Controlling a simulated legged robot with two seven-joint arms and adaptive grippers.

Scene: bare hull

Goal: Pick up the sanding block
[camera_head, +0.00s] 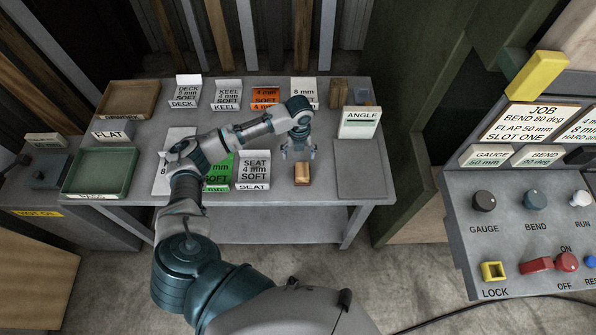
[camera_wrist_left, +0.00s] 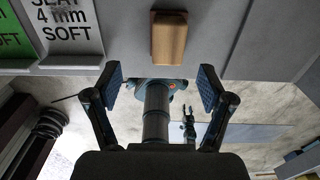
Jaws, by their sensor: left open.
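The sanding block (camera_head: 302,174) is a small tan and brown block lying on the grey table near its front edge. My left gripper (camera_head: 297,151) is above the table, just behind the block in the head view. In the left wrist view the block (camera_wrist_left: 169,38) lies beyond the two spread fingers, near the top of the picture. The left gripper (camera_wrist_left: 160,88) is open and nothing is between its fingers. The block stands clear of both fingers. My right gripper does not show clearly in the head view.
The table (camera_head: 328,190) also holds a SEAT card (camera_head: 253,170), a green card (camera_head: 218,172), an ANGLE box (camera_head: 360,123), a green tray (camera_head: 101,172) and a brown tray (camera_head: 130,99). A control panel (camera_head: 530,220) stands at the right. The table around the block is clear.

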